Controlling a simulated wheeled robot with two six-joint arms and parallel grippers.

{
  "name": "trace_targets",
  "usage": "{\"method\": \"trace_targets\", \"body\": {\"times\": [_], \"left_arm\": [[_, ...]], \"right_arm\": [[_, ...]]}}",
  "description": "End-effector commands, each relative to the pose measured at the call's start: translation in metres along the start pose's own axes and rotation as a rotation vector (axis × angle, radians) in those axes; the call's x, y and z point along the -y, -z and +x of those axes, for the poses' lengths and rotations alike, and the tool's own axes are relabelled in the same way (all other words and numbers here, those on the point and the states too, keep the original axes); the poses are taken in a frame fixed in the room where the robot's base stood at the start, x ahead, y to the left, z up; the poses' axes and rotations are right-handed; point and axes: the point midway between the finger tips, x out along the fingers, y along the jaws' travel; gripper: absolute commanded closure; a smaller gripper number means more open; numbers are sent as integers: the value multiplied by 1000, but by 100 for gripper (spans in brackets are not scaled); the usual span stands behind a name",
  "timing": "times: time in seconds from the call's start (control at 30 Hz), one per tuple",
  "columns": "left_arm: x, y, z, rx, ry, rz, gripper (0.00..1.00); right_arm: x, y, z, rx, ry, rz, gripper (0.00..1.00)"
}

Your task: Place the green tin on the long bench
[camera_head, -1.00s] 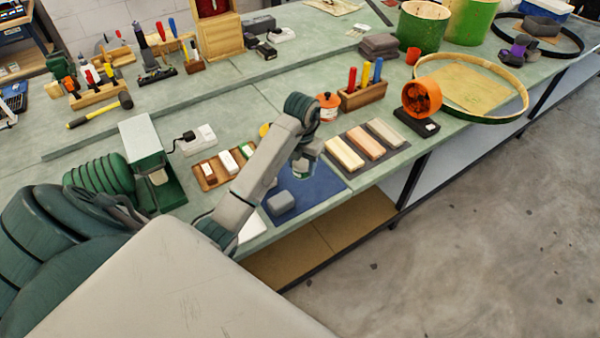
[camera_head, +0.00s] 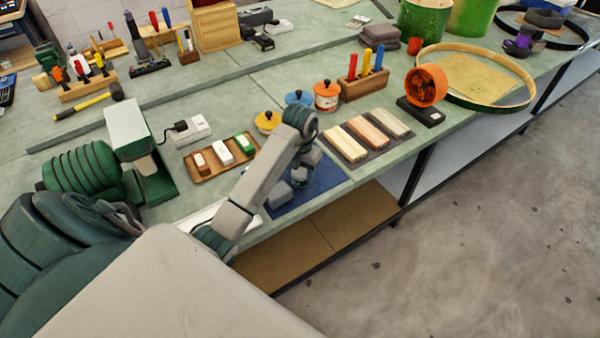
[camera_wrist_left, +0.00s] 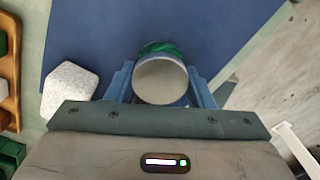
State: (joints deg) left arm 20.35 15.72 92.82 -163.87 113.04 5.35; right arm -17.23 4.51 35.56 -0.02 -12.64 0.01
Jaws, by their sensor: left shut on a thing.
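The green tin (camera_wrist_left: 160,79) shows in the left wrist view as a round pale-grey top with a green side behind it. My left gripper (camera_wrist_left: 161,88) is shut on it, one blue finger on each side. The tin is over a dark blue mat; I cannot tell whether it touches the mat. In the head view my left gripper (camera_head: 303,178) is over the blue mat (camera_head: 328,178) on the long bench (camera_head: 235,92), and it mostly hides the tin. My right gripper is not in view.
A grey block (camera_head: 279,194) lies on the mat, left of the gripper. A wooden tray (camera_head: 204,172) of small blocks stands to the left, and a dark mat with wooden bars (camera_head: 370,138) to the right. Lidded pots (camera_head: 326,96) stand behind. The bench's front edge is close.

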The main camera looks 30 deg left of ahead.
Motion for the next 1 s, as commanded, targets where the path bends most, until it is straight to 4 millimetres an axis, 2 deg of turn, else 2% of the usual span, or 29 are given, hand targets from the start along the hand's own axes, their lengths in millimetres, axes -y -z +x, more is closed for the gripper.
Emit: {"method": "trace_targets", "body": {"times": [0.13, 0.17, 0.27, 0.7, 0.87, 1.0], "left_arm": [[0, 0, 6, 0, 0, 0, 76], [0, 0, 4, 0, 0, 0, 48], [0, 0, 4, 0, 0, 0, 30], [0, 0, -2, 0, 0, 0, 30], [0, 0, -23, 1, -1, -1, 30], [0, 0, -45, -1, 0, -1, 30]], "right_arm": [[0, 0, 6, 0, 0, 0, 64], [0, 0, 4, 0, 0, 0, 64], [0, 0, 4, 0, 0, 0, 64], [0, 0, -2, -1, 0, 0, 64], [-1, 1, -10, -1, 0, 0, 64], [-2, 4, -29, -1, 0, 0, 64]]}}
